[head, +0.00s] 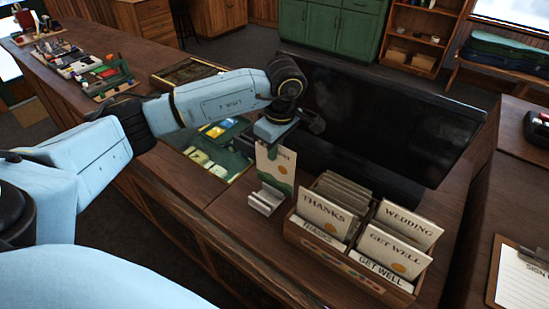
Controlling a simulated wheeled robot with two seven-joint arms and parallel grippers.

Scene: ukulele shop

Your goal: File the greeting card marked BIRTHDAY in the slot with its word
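A cream card (275,168) with a green lower part stands upright at a small silver holder (265,199) on the counter. Only the letters "DAY" of its word show. My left gripper (275,133) is at the card's top edge and covers the rest of the word. Its fingertips are too small and overlapped to tell whether they are closed on the card. A wooden card box (345,259) stands to the right, with cards in two columns. THANKS (325,213) fronts the left column; GET WELL (396,250) and WEDDING (408,224) stand in the right. My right gripper is out of view.
A large dark screen (385,115) stands behind the card box, close to my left gripper. A clipboard (524,280) lies at the right. A green-lined display (212,155) is set in the counter at left. Small tools (100,75) lie farther back.

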